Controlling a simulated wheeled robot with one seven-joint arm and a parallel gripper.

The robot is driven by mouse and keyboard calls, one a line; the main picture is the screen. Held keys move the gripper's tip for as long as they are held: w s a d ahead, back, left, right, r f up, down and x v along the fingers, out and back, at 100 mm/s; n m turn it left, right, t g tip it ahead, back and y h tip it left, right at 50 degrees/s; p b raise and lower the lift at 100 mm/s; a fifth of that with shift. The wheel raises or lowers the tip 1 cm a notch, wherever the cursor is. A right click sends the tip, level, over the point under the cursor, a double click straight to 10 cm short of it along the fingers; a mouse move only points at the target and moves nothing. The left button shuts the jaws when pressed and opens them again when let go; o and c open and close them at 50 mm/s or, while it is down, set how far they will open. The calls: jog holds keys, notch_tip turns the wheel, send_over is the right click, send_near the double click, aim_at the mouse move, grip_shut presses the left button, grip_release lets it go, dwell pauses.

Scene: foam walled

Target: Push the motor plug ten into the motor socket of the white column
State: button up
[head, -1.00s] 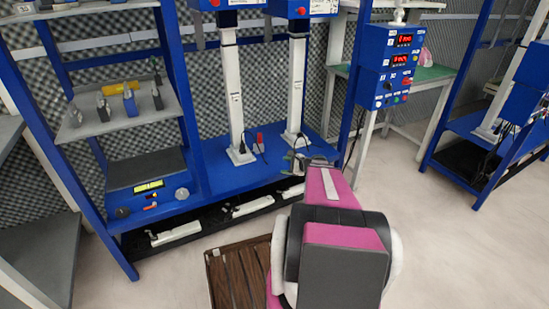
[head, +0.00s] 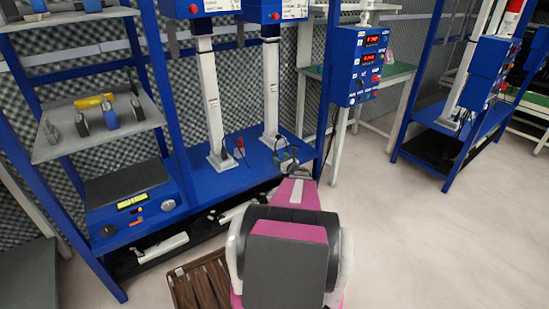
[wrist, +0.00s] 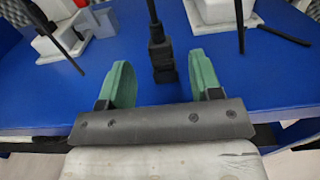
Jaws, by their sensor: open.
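A black motor plug on a dark cable (wrist: 161,62) shows in the wrist view, upright between my fingers and a little beyond their tips, over the blue shelf (wrist: 150,95). My gripper (wrist: 160,80) has two green fingers spread wide, with a clear gap on each side of the plug. In the head view my gripper (head: 288,160) is at the shelf's front, by the foot of the right white column (head: 270,90). Another white column (head: 209,105) stands to its left. Column bases show at the top of the wrist view. I cannot make out the motor socket or plug number.
A red-and-black item (head: 240,144) stands beside the left column's base. A blue control box with red displays (head: 361,65) is to the right. A lower left shelf holds a blue unit (head: 133,203). A brown slatted pallet (head: 205,285) lies on the floor. The right floor is clear.

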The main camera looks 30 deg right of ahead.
aim_at(277, 155)
jog(key=w, duration=0.6)
jog(key=shift+w+a, duration=0.2)
jog(key=shift+w, duration=0.05)
jog(key=c, duration=1)
